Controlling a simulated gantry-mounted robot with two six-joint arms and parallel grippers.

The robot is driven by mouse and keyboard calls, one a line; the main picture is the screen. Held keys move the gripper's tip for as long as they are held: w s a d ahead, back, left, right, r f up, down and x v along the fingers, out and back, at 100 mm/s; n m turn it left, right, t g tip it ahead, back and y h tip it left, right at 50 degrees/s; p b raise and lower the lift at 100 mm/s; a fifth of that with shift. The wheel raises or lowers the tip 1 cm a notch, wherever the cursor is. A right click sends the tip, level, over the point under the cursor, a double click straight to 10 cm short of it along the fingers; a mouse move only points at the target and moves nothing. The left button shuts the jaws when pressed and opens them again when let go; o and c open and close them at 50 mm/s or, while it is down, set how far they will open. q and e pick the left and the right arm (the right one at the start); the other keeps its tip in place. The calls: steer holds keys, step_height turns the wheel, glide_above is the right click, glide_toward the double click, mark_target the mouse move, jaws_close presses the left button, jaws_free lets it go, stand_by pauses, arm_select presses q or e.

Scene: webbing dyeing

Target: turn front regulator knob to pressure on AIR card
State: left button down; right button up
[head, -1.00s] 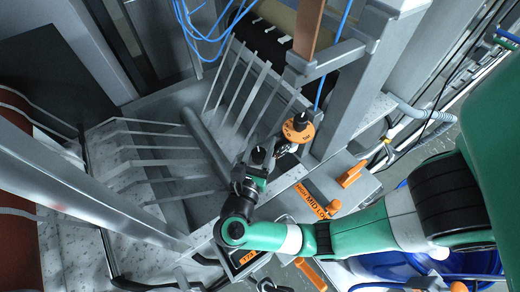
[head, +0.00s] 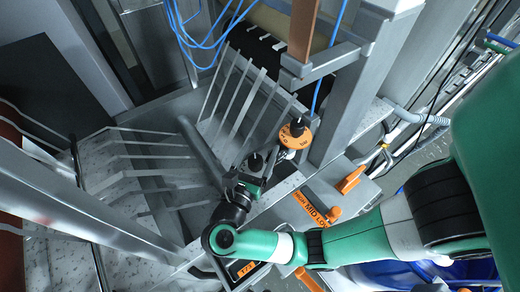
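An orange regulator dial (head: 298,134) with a black knob on top stands upright near the centre of the head view. My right gripper (head: 250,170) is just left of and below it, apart from the dial. A small black knob-like part (head: 255,160) shows at the gripper's tip; I cannot tell whether it is a second regulator knob or part of the gripper. The fingers are too small and dark to show whether they are open. A small dark plate with orange markings (head: 246,269) is below my wrist; its text is hard to read. No AIR card can be made out. My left gripper is not in view.
An orange strip reading HIGH MID LOW (head: 318,213) lies on the grey panel. Orange levers (head: 350,180) are beside it. Thin metal bars (head: 150,160) fan out at left. A grey post (head: 350,100) rises behind the dial. Blue hoses (head: 205,40) hang at the top.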

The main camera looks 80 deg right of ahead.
mark_target(252, 168)
steer(key=a, duration=0.1)
steer(key=a+b, duration=0.1)
steer(key=a, duration=0.1)
steer(key=w+a, duration=0.1)
steer(key=a, duration=0.1)
steer(key=shift+a+f+b, duration=0.15)
steer(key=shift+f+b, duration=0.05)
steer(key=shift+b, duration=0.2)
steer(key=a+b, duration=0.6)
steer(key=b, duration=0.2)
steer(key=shift+w+r, duration=0.2)
steer(key=shift+w, duration=0.05)
steer(key=shift+a+r, duration=0.1)
